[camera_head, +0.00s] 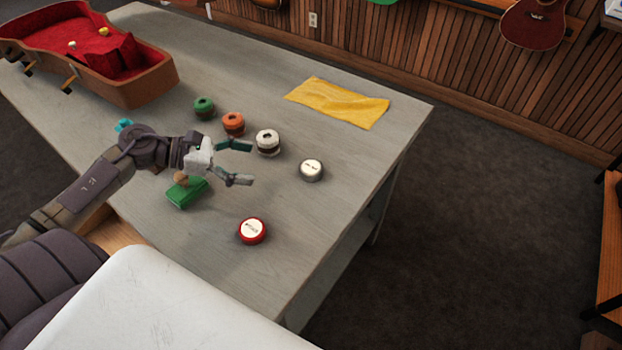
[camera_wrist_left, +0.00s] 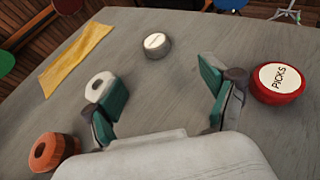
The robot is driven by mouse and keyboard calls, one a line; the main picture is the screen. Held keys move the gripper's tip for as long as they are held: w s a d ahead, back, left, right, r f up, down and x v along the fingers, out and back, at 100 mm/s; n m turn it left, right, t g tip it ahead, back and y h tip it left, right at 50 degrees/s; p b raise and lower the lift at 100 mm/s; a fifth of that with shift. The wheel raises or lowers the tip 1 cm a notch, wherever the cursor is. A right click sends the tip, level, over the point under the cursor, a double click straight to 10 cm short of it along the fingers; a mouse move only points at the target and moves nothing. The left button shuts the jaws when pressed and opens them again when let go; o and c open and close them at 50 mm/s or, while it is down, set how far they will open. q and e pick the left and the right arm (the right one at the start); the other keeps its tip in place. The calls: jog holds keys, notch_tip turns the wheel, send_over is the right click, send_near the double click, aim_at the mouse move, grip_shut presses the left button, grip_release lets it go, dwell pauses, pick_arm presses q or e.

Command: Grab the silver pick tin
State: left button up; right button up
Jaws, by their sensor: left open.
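The silver pick tin (camera_head: 311,170) is a small round tin with a white label, lying flat on the grey table. It also shows in the left wrist view (camera_wrist_left: 157,45), beyond and between the fingers. My left gripper (camera_head: 244,163) is open and empty above the table, to the left of the silver tin in the head view. Its two teal-padded fingers (camera_wrist_left: 163,100) point toward the tin, with a gap between fingertips and tin. A red tin (camera_head: 252,230) labelled PICKS sits nearer the front; in the wrist view (camera_wrist_left: 278,83) it is just right of the right finger. My right gripper is not in view.
A white round piece (camera_head: 267,142) stands close to the upper finger, with orange (camera_head: 233,124) and green (camera_head: 204,108) ones in a row. A green block (camera_head: 187,192) lies beneath the arm. A yellow cloth (camera_head: 338,102) and an open red-lined case (camera_head: 150,75) lie farther back.

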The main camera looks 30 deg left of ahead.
aim_at(304, 168)
pick_arm(q)
jog(key=p+x, duration=0.1)
jog(key=x, duration=0.7)
jog(key=shift+w+d+f, duration=0.15)
jog(key=shift+w, duration=0.1)
jog(key=x, duration=0.2)
jog(key=p+x, duration=0.1)
jog(key=x, duration=0.2)
jog(key=shift+w+a, duration=0.25)
jog(key=shift+w, duration=0.1)
jog(key=shift+d, duration=0.15)
jog(key=c, duration=1.2)
jog(key=shift+c, duration=0.2)
